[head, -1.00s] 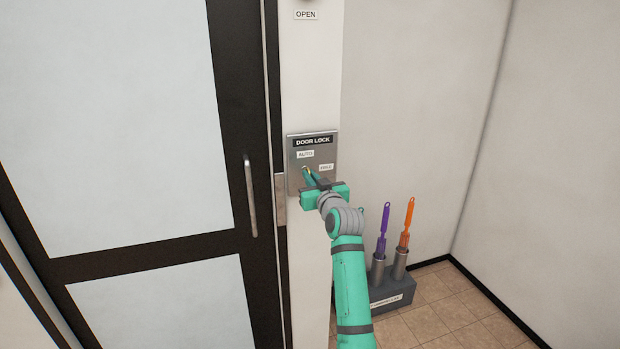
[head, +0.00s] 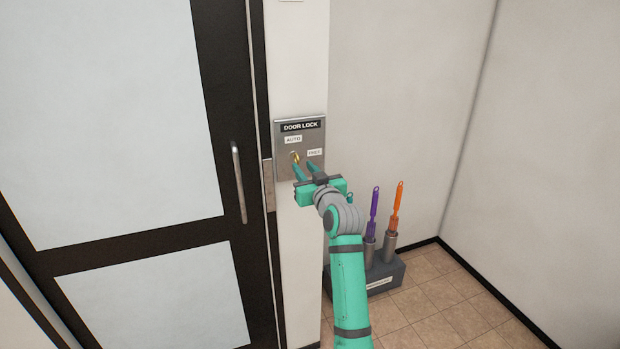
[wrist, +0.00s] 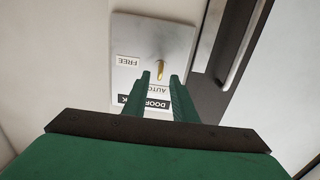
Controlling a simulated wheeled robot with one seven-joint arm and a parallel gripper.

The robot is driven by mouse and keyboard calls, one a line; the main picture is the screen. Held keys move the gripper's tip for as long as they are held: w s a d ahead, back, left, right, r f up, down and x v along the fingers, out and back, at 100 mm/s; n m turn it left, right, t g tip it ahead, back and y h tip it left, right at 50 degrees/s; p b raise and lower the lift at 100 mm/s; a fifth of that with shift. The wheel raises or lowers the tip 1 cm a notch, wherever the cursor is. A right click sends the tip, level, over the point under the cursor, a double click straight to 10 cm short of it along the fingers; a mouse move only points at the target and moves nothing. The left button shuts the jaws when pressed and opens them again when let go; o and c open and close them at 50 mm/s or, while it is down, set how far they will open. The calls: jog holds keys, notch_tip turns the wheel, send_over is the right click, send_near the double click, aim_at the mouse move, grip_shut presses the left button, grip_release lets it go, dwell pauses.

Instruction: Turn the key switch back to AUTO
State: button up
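The DOOR LOCK plate (head: 284,174) is a grey metal panel on the white post, with an AUTO label (head: 293,139) at upper left and a FREE label (head: 315,152) at right. The brass key (head: 295,157) sticks out of the plate below AUTO and looks roughly upright, towards AUTO. In the wrist view the plate appears upside down, and the key (wrist: 160,70) lies between and beyond the fingertips. My gripper (head: 302,167) is open and empty, just in front of and below the key. A gap shows between each finger and the key.
A dark-framed glass door (head: 225,130) with a vertical handle (head: 239,182) stands left of the post. A grey holder (head: 385,277) with a purple and an orange tool is on the tiled floor at right. Plain walls are behind.

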jog(key=v, duration=0.5)
jog(key=shift+s+d, duration=0.15)
jog(key=shift+s, duration=0.2)
jog(key=s+a+f+m+h, duration=0.2)
jog(key=s+f, duration=0.6)
jog(key=f, duration=0.6)
jog(key=s+a+f+m+h, duration=0.1)
jog(key=s+f+m, duration=0.2)
jog(key=s+f, duration=0.75)
jog(key=s+a+f+h, duration=0.1)
jog(key=s+f+h, duration=0.1)
jog(key=s+f, duration=0.75)
jog(key=s+f+g, duration=0.1)
jog(key=s+f, duration=0.1)
jog(key=s, duration=0.7)
jog(key=s+f, duration=0.3)
jog(key=s, duration=0.5)
jog(key=s+r, duration=0.3)
jog(key=s, duration=0.6)
jog(key=s+r+n, duration=0.1)
jog(key=s+r, duration=0.2)
jog(key=s, duration=0.6)
jog(key=shift+g+h, duration=0.3)
jog(key=shift+g, duration=0.1)
jog(key=shift+s+d, duration=0.1)
jog(key=shift+d, duration=0.05)
